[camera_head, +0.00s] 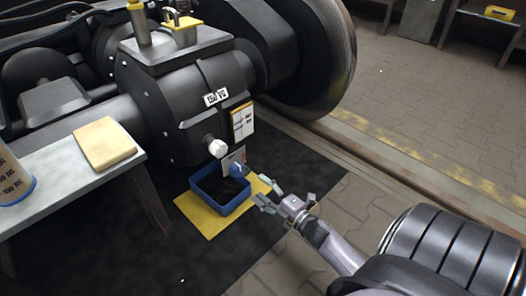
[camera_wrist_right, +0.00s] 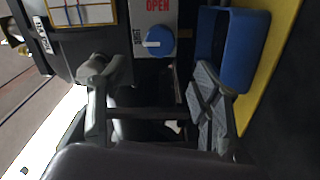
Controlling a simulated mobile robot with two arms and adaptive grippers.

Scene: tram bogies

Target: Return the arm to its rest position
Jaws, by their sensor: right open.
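My right arm (camera_head: 335,250) reaches in from the lower right in the head view. Its gripper (camera_head: 266,192) is open and empty, with its fingers apart beside the blue tray and the blue knob. In the right wrist view the open fingers (camera_wrist_right: 158,78) show with nothing between them. The blue knob (camera_head: 238,169) sits on a grey plate under the gearbox; in the wrist view the knob (camera_wrist_right: 158,41) shows below the word OPEN. The fingers look apart from the knob. My left gripper is not in view.
A blue tray (camera_head: 207,203) stands on a yellow mat (camera_head: 190,207) below the black gearbox (camera_head: 185,95). A large wheel (camera_head: 325,60) stands behind.

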